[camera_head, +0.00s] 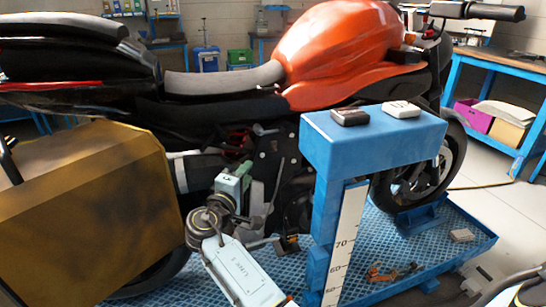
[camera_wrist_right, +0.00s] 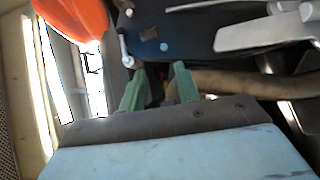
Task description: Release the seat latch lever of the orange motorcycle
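The orange motorcycle (camera_head: 340,45) stands side-on across the head view, its grey seat (camera_head: 225,80) left of the orange tank. My right gripper (camera_head: 240,145) is below the seat against the dark side of the frame. In the right wrist view my right gripper (camera_wrist_right: 158,68) shows two green fingers apart, with no held object clearly visible between them. A small silver lever-like part (camera_wrist_right: 125,48) hangs from a dark plate just beyond the left finger; it looks like the latch lever, but I cannot be sure. A small pale part (camera_head: 264,130) shows beside the fingers in the head view. My left gripper is out of view.
A blue stand (camera_head: 325,155) with a height scale is right of my arm, carrying a dark box (camera_head: 350,117) and a white box (camera_head: 401,110). A brown pannier (camera_head: 80,220) is at left. A blue tray (camera_head: 460,265) with small parts lies below the bike.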

